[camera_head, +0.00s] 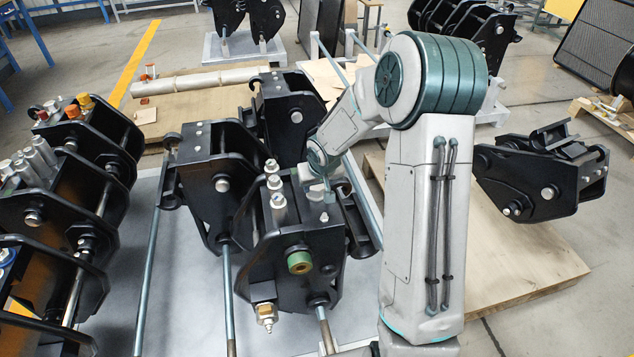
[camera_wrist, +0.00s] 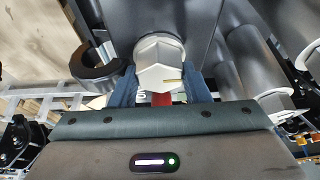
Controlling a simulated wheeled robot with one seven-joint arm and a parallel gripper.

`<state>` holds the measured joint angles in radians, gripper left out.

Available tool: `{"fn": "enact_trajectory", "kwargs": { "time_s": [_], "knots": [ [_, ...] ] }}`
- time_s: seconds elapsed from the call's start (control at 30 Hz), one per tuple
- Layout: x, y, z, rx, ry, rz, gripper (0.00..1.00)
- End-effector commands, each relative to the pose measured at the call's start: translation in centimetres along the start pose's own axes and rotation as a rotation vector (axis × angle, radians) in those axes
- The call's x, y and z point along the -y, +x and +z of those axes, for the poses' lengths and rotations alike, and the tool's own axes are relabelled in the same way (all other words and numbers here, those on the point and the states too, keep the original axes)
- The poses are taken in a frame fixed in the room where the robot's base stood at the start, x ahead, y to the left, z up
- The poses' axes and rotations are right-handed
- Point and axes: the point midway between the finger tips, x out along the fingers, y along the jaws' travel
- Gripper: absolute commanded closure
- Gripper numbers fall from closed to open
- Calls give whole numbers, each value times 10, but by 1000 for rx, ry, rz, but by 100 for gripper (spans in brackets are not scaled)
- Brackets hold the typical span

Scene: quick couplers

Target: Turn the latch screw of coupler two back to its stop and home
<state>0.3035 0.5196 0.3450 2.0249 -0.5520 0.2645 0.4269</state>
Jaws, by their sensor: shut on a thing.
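The black coupler (camera_head: 290,245) nearest to me stands on the grey platform, with my arm reaching over its top from the right. My gripper (camera_head: 326,197) is at the coupler's upper right, small and partly hidden by my wrist in the head view. In the wrist view my gripper (camera_wrist: 160,84) has its two blue-grey fingers on either side of a silver hex screw head (camera_wrist: 160,62) and is shut on it. A red patch (camera_wrist: 162,99) shows below the head, between the fingers. I cannot read a number on the coupler.
Two more black couplers (camera_head: 208,172) stand close behind on the same platform (camera_head: 185,335). Steel rods (camera_head: 152,255) stand beside them. Another row of couplers (camera_head: 60,200) is at the left.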

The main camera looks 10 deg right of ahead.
Motion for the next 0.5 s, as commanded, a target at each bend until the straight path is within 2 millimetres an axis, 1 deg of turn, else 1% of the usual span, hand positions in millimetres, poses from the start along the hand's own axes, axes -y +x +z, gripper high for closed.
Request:
{"fn": "enact_trajectory", "kwargs": {
  "time_s": [0.03,0.1,0.3,0.5],
  "knots": [
    [-1,-5,-1,4,-24,-13,80],
    [-1,-6,-1,5,-72,-32,80],
    [-2,-5,-1,4,-188,-81,80],
    [-2,-2,-1,0,-244,-101,79]
  ]
}}
